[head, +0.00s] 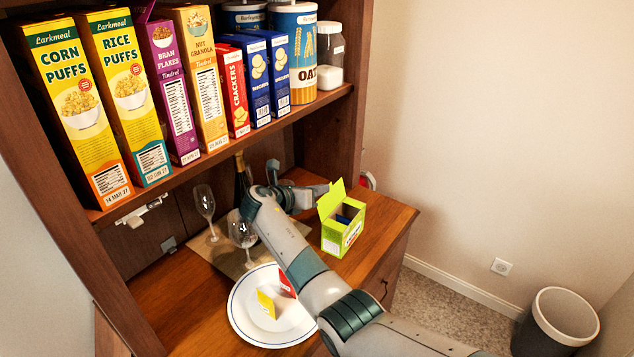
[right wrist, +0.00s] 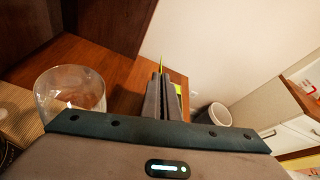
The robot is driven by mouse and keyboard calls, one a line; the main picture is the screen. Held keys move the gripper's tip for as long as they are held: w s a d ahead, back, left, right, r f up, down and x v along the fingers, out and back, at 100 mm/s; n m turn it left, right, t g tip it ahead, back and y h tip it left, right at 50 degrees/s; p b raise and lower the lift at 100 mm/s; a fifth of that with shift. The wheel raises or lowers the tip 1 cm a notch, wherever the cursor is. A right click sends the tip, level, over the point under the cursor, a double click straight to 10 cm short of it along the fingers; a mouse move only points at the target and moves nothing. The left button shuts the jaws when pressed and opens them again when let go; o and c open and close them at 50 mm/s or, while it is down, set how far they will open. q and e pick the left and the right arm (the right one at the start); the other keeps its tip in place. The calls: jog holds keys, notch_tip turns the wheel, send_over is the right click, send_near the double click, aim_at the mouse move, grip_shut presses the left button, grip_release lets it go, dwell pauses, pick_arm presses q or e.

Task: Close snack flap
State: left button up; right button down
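The snack box is a small bright green carton (head: 342,232) standing on the wooden counter in the head view. Its flap (head: 331,199) stands up, open, on the left side of the top, and something dark blue shows inside. My right gripper (head: 324,190) is just behind and left of the flap, its fingers close to it. In the right wrist view the two fingers (right wrist: 164,78) are together, with a thin green edge at their tips and a bit of green box (right wrist: 178,89) to their right. Whether they touch the flap is unclear. My left gripper is in neither view.
Wine glasses (head: 204,203) and a dark bottle (head: 241,175) stand left of my right arm. A plate (head: 244,316) with a yellow and a red item lies in front. The shelf above holds cereal boxes (head: 76,105). A bin (head: 562,318) stands on the floor at right.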

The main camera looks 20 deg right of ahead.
aim_at(331, 193)
jog(key=shift+s+d+r+m+t+y+p, duration=0.2)
jog(key=shift+s+d+m+p, duration=0.25)
jog(key=shift+p, duration=0.85)
jog(key=shift+s+d+r+m+t+y+p, duration=0.2)
jog(key=shift+s+d+m+p, duration=0.15)
jog(key=shift+p, duration=0.95)
jog(key=shift+s+d+f+m+t+y+p, duration=0.15)
jog(key=shift+s+d+m+t+p, duration=0.2)
jog(key=shift+p, duration=0.3)
jog(key=shift+s+d+f+m+t+y+p, duration=0.15)
jog(key=shift+s+m+p, duration=0.15)
jog(key=shift+m+p, duration=0.25)
jog(key=c, duration=2)
grip_release()
jog(key=shift+r, duration=0.1)
